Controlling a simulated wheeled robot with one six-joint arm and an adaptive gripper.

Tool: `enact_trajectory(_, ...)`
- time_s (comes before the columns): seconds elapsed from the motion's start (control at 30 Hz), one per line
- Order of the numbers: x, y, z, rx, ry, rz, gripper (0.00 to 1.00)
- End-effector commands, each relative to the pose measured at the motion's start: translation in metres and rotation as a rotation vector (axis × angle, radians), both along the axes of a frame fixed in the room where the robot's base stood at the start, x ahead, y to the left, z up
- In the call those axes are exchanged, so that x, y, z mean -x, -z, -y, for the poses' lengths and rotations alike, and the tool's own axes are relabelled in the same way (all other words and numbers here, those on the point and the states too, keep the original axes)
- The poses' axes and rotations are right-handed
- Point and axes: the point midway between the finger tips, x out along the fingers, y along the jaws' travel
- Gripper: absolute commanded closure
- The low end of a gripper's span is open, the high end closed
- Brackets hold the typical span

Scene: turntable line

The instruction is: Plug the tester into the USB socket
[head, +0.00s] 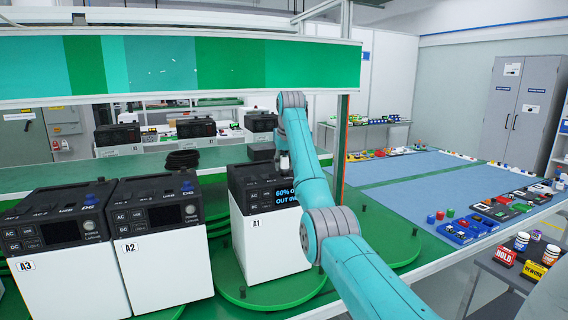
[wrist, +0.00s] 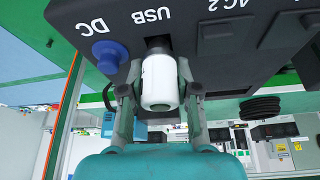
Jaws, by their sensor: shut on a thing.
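The white cylindrical tester (wrist: 160,88) is between the fingers of my gripper (wrist: 158,76) in the wrist view, and the gripper is shut on it. Its far end meets a dark part at the panel, just by the USB label (wrist: 152,15). The USB socket itself is hidden behind the tester, so I cannot tell whether the tip is inside it or only in front. The socket is on unit A1 (head: 270,248), a white box with a dark top and a lit display.
A blue cap (wrist: 108,55) sits at the DC label, close beside my gripper's finger. Units A2 (head: 165,262) and A3 (head: 68,278) stand left of A1. A1 stands on a green turntable (head: 395,245). A black cable coil (head: 182,159) lies behind.

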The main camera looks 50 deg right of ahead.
Motion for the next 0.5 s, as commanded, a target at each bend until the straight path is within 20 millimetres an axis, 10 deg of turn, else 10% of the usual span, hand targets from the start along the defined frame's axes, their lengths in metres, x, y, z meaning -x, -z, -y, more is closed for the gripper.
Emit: enact_trajectory(0.5,0.0,0.0091,0.0,0.0,0.0,0.0,1.0)
